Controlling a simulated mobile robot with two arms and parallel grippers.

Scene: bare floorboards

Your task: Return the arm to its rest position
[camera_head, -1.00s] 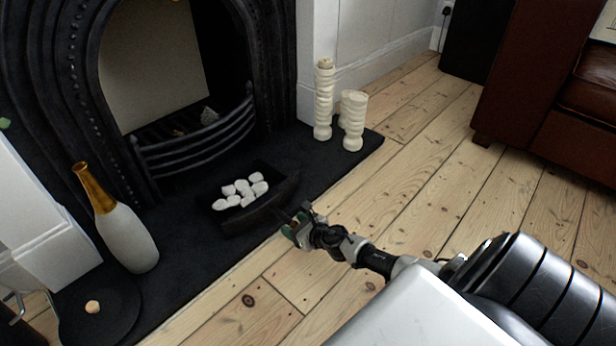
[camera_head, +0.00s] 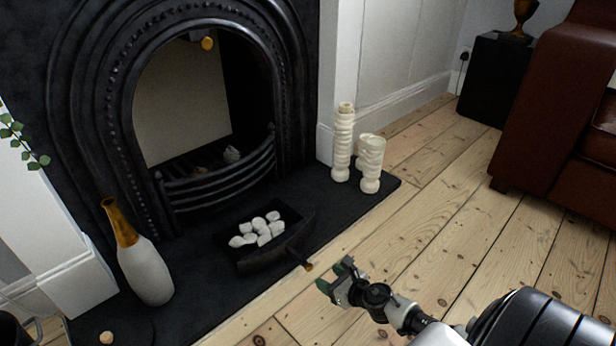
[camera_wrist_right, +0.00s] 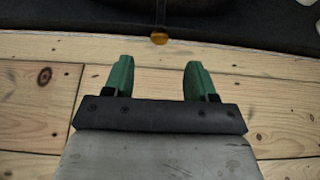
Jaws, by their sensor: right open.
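My right gripper (camera_head: 336,281) is in the lower middle of the head view, over the floorboards just in front of the hearth. In the right wrist view its two green fingers (camera_wrist_right: 159,80) are spread apart with bare floor between them. The gripper is open and empty. Ahead of the fingertips is a small amber knob (camera_wrist_right: 159,38) on a dark rod. In the head view this knob (camera_head: 309,267) ends the handle of a black tray (camera_head: 271,258) holding several white stones. The gripper is apart from the knob. My left gripper is not in view.
The black hearth (camera_head: 205,310) carries a white and gold bottle (camera_head: 146,268) at left and cream pillar candles (camera_head: 343,150) at right. A cast-iron fireplace (camera_head: 290,100) stands behind. A brown leather sofa (camera_head: 540,120) is at right. The floorboards (camera_head: 430,230) between are clear.

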